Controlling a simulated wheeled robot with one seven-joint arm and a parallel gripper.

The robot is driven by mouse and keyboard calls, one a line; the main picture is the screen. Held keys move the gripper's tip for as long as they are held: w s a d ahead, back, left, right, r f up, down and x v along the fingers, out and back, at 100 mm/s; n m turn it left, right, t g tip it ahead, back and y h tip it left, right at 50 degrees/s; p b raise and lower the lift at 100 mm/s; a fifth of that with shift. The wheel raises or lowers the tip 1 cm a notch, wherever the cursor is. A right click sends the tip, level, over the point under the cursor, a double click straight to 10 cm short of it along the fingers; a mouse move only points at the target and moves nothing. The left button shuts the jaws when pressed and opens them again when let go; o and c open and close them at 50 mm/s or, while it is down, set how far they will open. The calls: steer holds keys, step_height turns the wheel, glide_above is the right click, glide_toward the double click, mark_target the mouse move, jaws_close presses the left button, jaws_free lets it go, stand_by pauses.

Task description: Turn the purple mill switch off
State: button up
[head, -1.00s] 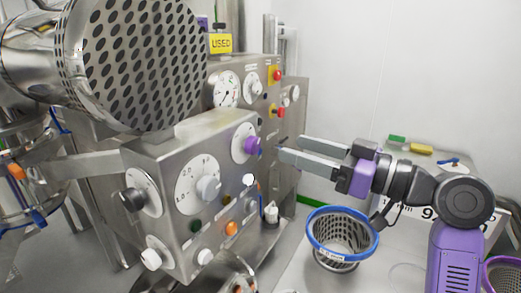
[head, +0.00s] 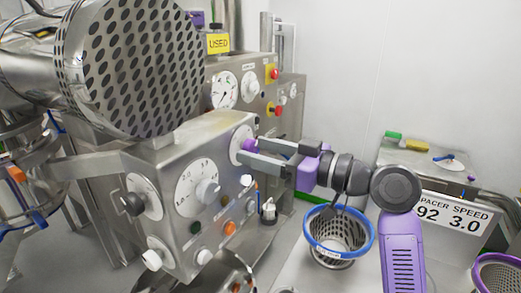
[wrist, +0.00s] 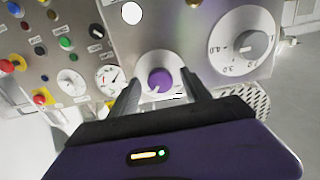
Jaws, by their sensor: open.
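The purple mill switch (head: 247,145) is a round knob on a white dial on the side of the steel control box. In the head view my gripper's fingers partly cover it. In the wrist view the purple knob (wrist: 160,80) shows whole, with a pale pointer line toward its lower left. My gripper (head: 246,151) is open, its fingertips close to the dial. In the wrist view the fingers of my gripper (wrist: 163,88) stand on either side of the knob. I cannot tell whether they touch it.
A grey knob on a numbered dial (head: 207,190) sits on the same box, with several coloured buttons below. A round gauge (head: 224,91) and a red button (head: 271,73) are behind. A blue-rimmed basket (head: 340,248) stands below my arm.

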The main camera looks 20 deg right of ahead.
steer(key=shift+c, duration=0.3)
jaws_close()
steer(key=shift+f+b, duration=0.15)
steer(key=shift+b, duration=0.25)
steer(key=n+b, duration=1.3)
steer(key=b, duration=0.5)
steer(key=shift+d+n, duration=0.1)
steer(key=shift+n, duration=0.2)
steer(key=shift+n+b, duration=1.7)
steer(key=shift+n, duration=0.5)
